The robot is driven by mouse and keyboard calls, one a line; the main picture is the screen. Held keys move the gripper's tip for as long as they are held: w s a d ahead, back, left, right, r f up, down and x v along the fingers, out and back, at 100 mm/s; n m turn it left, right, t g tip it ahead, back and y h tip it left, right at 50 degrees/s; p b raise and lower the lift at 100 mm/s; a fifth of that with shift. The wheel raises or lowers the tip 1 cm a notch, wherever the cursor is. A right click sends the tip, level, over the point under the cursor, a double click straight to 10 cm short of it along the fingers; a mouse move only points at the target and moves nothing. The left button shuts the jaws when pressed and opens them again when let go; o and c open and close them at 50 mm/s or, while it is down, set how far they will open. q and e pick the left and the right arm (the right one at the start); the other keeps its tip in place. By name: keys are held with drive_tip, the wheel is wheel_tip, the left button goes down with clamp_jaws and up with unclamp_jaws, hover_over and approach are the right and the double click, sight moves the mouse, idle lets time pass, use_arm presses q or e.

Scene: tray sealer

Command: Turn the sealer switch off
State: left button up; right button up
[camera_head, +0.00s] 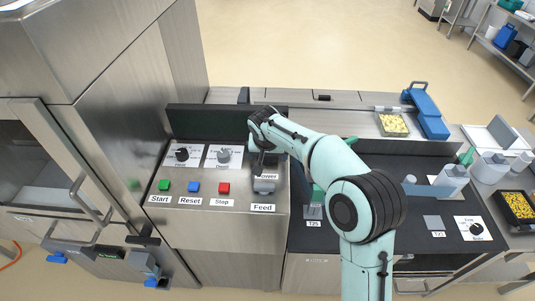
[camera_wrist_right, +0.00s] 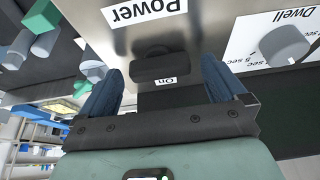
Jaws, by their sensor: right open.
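The sealer's control panel (camera_head: 236,196) is in the middle left of the head view, with its Power label (camera_head: 267,176) beside my right gripper (camera_head: 257,160). The black power switch (camera_wrist_right: 160,66) shows in the right wrist view, where the picture is upside down, with a small "On" label (camera_wrist_right: 165,82) beside it. My right gripper (camera_wrist_right: 162,72) is open there, its two blue-grey fingers on either side of the switch. I cannot tell whether they touch it. The arm hides the switch in the head view. My left gripper is not in view.
The Dwell knob (camera_head: 224,156) and Heat knob (camera_head: 182,154) are left of my gripper; the Dwell knob also shows in the wrist view (camera_wrist_right: 285,45). Start (camera_head: 164,185), Reset (camera_head: 194,187), Stop (camera_head: 224,188) and Feed (camera_head: 263,187) controls line the panel's front.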

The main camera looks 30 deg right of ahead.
drive_tip(key=v, duration=1.3)
drive_tip(key=shift+r+p, duration=0.2)
drive_tip(key=shift+p, duration=0.1)
